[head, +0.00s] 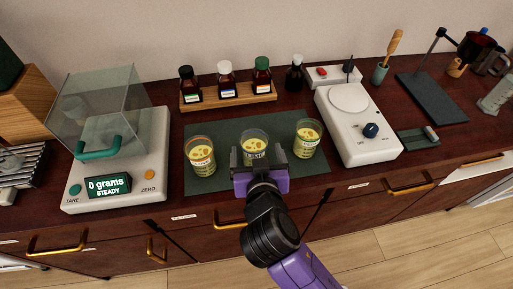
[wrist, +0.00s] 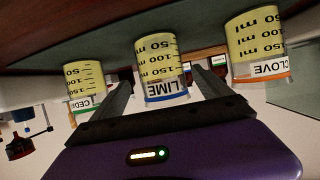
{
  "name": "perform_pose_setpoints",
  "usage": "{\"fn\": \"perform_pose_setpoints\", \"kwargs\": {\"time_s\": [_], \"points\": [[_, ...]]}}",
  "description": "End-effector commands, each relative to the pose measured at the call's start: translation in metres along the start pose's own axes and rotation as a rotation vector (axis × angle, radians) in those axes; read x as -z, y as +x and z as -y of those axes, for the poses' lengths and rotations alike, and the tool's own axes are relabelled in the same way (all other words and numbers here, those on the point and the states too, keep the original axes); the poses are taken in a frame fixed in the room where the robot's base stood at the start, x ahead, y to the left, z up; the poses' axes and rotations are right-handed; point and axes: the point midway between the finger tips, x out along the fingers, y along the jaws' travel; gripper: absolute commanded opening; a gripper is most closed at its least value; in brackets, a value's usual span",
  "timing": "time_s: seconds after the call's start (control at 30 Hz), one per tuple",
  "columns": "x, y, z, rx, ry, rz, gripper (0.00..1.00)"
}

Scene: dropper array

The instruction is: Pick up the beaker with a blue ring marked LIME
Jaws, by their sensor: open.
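The LIME beaker (wrist: 161,72) with a blue ring shows upside down in the wrist view, holding pale yellow liquid. It is the middle of three beakers in the head view (head: 254,140), upright on a dark green mat (head: 230,125), its lower part hidden by my gripper. My gripper (head: 259,155) is open at the beaker's near side. In the wrist view its two fingers (wrist: 164,80) extend on either side of the LIME beaker, with gaps visible. I cannot tell how far they reach around it.
An orange-ringed CLOVE beaker (head: 200,157) stands left of LIME, and a green-ringed beaker (head: 307,138) stands right, both close by. A scale (head: 130,165) is at left, a white device (head: 358,130) at right. A wooden bottle rack (head: 228,97) stands behind.

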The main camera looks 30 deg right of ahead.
Motion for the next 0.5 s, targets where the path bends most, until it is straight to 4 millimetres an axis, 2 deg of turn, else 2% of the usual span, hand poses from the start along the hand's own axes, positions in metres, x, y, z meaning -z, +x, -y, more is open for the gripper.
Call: {"fn": "perform_pose_setpoints", "kwargs": {"time_s": [0.4, 0.5], "points": [[-0.001, 0.05, 0.004, -0.001, 0.001, -0.001, 0.88], [-0.002, 0.056, 0.003, 0.0, 0.001, 0.0, 0.88]]}}
